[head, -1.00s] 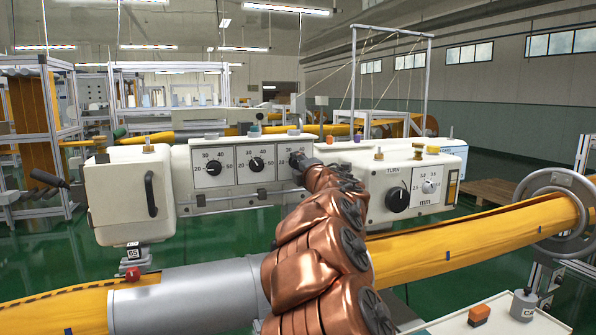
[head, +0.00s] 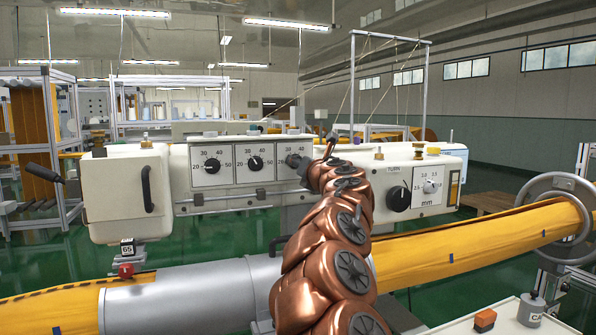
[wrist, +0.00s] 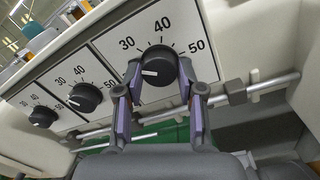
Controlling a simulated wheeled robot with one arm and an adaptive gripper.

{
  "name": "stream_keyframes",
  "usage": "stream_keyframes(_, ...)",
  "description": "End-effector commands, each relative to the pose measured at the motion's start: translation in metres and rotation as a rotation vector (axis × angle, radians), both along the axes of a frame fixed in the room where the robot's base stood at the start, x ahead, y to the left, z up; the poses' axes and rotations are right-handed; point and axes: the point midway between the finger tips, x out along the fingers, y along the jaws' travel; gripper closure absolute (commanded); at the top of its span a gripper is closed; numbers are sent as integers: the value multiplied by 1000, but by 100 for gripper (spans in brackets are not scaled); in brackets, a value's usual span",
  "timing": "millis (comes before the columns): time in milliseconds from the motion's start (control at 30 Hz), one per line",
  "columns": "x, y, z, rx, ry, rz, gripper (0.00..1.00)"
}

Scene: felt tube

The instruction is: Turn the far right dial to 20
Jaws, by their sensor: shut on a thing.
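Three black dials on white scale plates sit in a row on the white machine head. The far right dial (wrist: 158,66) is largest in the wrist view. Its 30, 40 and 50 show; the place left of the dial where 20 would stand is behind a finger. Its white mark points left, toward that finger. My gripper (wrist: 160,82) has one finger on each side of this dial and is shut on it. In the head view my gripper (head: 303,166) covers most of that dial. The middle dial (head: 255,163) and left dial (head: 212,165) stand clear.
A metal rail (wrist: 245,90) runs just below the dials, close to my fingers. A large black TURN knob (head: 398,198) and a smaller white dial (head: 430,186) sit further right. A yellow felt tube (head: 480,238) passes below, with a handwheel (head: 553,215) at right.

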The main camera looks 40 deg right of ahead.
Motion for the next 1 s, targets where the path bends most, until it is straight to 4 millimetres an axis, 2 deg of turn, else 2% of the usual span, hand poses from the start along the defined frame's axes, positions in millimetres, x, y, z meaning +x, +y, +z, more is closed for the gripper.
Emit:
stream_keyframes(500, 0, -2, -3, -426, 113, 1, 97)
stream_keyframes(1000, 0, -1, -1, -589, 155, 3, 97)
